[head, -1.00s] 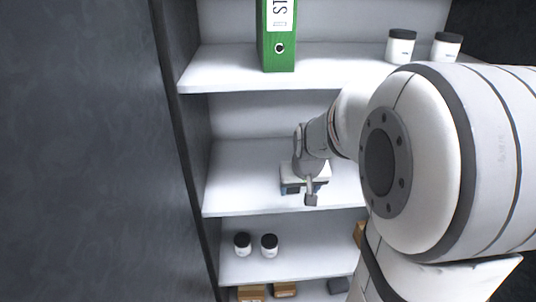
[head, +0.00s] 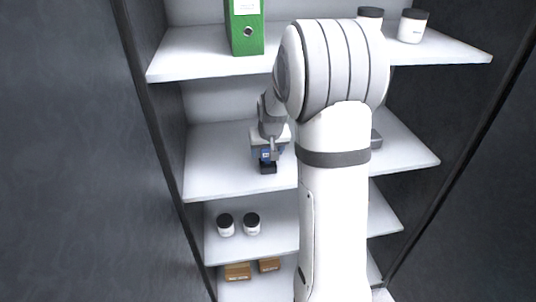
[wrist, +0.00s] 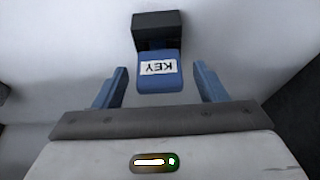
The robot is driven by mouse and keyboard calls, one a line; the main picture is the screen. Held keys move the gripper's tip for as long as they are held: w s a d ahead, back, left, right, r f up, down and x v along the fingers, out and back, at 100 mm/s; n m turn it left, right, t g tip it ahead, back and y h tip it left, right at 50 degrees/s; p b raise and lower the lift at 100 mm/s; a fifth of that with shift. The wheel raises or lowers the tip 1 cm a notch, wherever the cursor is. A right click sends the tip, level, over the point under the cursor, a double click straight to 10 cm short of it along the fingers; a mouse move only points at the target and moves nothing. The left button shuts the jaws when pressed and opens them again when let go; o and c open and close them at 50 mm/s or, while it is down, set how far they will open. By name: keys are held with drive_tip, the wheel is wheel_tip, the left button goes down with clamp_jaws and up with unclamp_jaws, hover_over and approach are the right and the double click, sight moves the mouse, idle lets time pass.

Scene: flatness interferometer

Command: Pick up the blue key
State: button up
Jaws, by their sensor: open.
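The blue key (wrist: 158,78) lies on the white middle shelf (head: 215,170) of the cabinet. In the wrist view it has a blue body with a white label reading KEY, upside down, and a dark grey block at its far end. My gripper (wrist: 160,82) is open, with one blue finger on each side of the key's near end and a gap on both sides. In the head view the key (head: 265,156) shows partly, below my gripper (head: 268,150), and my wrist hides part of it.
A green binder (head: 246,28) and white jars with dark lids (head: 413,27) stand on the shelf above. Two more jars (head: 238,225) stand on the shelf below, with small brown boxes (head: 237,272) lower down. A dark grey object (head: 376,140) lies right of my arm.

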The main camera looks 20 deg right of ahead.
drive_tip(key=shift+w+f, duration=0.2)
drive_tip(key=shift+f, duration=0.45)
drive_tip(key=shift+c, duration=0.4)
drive_tip(key=c, duration=1)
drive_tip(key=shift+r, duration=0.1)
